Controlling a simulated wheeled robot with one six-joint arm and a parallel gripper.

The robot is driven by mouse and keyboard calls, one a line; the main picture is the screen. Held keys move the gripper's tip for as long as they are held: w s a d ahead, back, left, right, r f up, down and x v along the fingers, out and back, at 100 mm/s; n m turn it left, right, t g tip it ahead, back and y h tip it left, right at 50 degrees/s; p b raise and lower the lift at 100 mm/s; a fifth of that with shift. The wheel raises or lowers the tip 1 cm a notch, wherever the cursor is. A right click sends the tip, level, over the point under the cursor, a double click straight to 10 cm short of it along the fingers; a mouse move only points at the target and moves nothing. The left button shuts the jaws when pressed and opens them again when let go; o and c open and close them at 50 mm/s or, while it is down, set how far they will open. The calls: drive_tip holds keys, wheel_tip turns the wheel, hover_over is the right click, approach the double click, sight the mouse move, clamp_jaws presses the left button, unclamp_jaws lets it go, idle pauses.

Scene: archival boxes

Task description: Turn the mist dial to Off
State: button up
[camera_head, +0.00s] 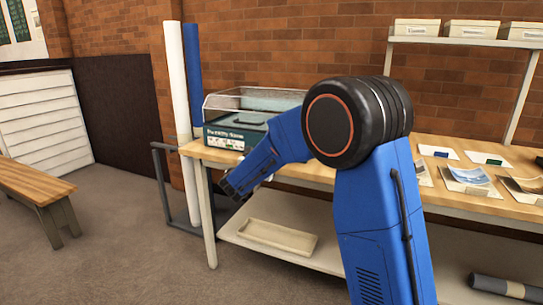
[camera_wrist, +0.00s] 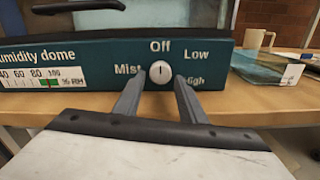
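The humidity dome (camera_head: 226,135) is a dark teal box with a clear cover, at the left end of the wooden table. In the wrist view its front panel (camera_wrist: 105,62) fills the upper part. The round white dial (camera_wrist: 161,73) sits among the words Mist, Off, Low and High. Its short dark mark looks near upright, in line with Off above. My gripper (camera_wrist: 160,84) is open, with one finger on each side of the dial and a gap showing. Contact with the dial cannot be told. In the head view my gripper (camera_head: 235,188) is below the dome, in front of the table.
The wooden table (camera_head: 428,185) carries photos and cards at right. A beige tray (camera_head: 278,237) lies on the lower shelf. White and blue rolls (camera_head: 176,80) stand upright left of the table. A mug (camera_wrist: 256,38) and glassy box (camera_wrist: 268,68) show at right in the wrist view.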

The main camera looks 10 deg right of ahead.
drive_tip(key=v, duration=1.6)
drive_tip(key=s+d+f+m+g, duration=0.2)
drive_tip(key=s+d+m+g, duration=0.9)
drive_tip(key=s+d, duration=0.95)
drive_tip(key=s+d+f+m+y, duration=0.2)
drive_tip(key=s+m+y, duration=0.15)
drive_tip(key=s, duration=0.25)
drive_tip(key=s+d+f+m+y, duration=0.1)
drive_tip(key=s+f+m+y, duration=0.1)
drive_tip(key=s+m, duration=0.35)
drive_tip(key=s+a+f+m+y, duration=0.1)
drive_tip(key=s+a+m+y, duration=0.1)
drive_tip(key=s, duration=0.3)
drive_tip(key=s+a+m+t+y, duration=0.1)
drive_tip(key=s+a+m+y, duration=0.2)
drive_tip(key=s+m, duration=0.2)
drive_tip(key=shift+s+a+f, duration=0.2)
drive_tip(key=shift+a+f, duration=0.15)
drive_tip(key=shift+a, duration=0.05)
drive_tip(key=shift+c, duration=0.6)
